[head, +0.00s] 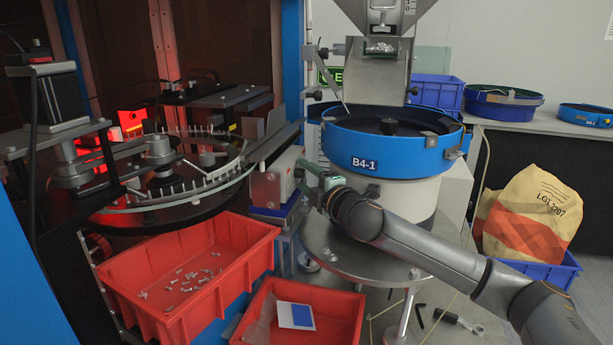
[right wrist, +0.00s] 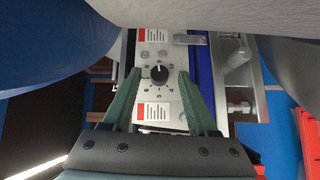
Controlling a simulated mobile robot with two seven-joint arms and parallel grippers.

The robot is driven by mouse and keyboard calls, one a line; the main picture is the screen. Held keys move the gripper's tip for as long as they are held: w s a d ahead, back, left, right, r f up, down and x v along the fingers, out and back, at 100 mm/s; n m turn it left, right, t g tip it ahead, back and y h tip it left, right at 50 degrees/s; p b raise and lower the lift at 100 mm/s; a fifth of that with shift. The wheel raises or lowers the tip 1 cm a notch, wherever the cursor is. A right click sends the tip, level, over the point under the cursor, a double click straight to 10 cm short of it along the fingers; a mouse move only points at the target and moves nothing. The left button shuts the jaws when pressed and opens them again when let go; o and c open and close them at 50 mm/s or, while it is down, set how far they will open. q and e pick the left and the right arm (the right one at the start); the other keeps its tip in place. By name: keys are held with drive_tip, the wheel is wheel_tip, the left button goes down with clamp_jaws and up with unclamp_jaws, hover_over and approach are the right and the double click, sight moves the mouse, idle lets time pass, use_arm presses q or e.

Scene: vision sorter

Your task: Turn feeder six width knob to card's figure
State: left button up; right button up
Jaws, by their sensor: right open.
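A black width knob (right wrist: 159,73) with a white pointer mark sits on a pale metal plate ringed by small figures, in the right wrist view. The pointer is towards the top of that picture; the figures are too small to read surely. My right gripper (right wrist: 160,76) is open, its green fingers on either side of the knob, with gaps between. In the head view my right gripper (head: 314,181) is at the metal block (head: 274,187) left of the blue bowl (head: 385,149) marked B4-1; the knob is hidden there. A white and blue card (head: 296,316) lies in the front red bin. My left gripper is not in view.
White labels with red print (right wrist: 153,111) lie above and below the knob. A red bin (head: 165,325) with small metal parts stands left of the front red bin (head: 341,331). The glass-dial sorter (head: 175,199) is close on the left. Loose tools (head: 447,317) lie at right.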

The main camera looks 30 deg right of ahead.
drive_tip(key=shift+c, duration=0.4)
clamp_jaws()
